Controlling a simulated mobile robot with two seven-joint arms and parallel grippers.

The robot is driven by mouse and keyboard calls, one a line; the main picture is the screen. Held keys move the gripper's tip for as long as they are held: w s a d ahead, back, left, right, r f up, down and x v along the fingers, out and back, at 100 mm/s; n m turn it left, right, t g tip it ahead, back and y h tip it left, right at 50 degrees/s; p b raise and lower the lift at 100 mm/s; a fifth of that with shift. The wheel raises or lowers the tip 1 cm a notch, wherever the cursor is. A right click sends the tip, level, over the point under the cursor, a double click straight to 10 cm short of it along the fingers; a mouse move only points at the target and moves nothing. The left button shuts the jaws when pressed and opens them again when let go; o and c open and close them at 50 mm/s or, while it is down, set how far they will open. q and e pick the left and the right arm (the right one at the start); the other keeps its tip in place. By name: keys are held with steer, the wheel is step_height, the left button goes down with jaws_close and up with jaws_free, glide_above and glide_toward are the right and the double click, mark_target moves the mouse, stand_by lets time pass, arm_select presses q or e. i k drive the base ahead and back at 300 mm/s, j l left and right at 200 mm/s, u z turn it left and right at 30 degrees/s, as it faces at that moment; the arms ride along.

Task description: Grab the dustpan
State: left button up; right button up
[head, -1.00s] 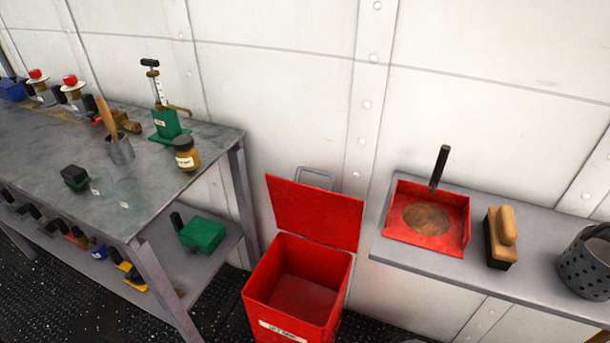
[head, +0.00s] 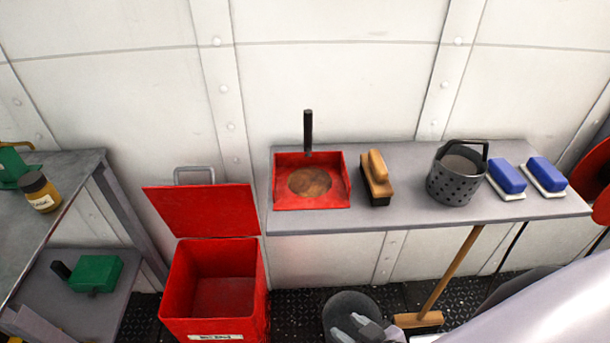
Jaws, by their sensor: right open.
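The red dustpan (head: 338,198) lies at the left end of a grey wall shelf in the head view. Its black handle (head: 308,132) points up and back toward the wall. A round brown patch shows on its pan. My right gripper (head: 347,325) is at the bottom of the view, low in front of the shelf and well apart from the dustpan. It is open, with nothing seen between its fingers. My left gripper is not in view.
On the shelf (head: 410,217), right of the dustpan, stand a wooden brush (head: 378,178), a perforated grey bucket (head: 455,182) and two blue-and-white blocks (head: 507,178). An open red bin (head: 212,290) stands below left. A broom (head: 455,268) leans at the shelf front. A workbench (head: 60,180) is at left.

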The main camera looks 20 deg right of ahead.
mark_target(309, 179)
steer(key=i+j+z, duration=0.1)
steer(key=i+j, duration=0.25)
steer(key=z, duration=1.15)
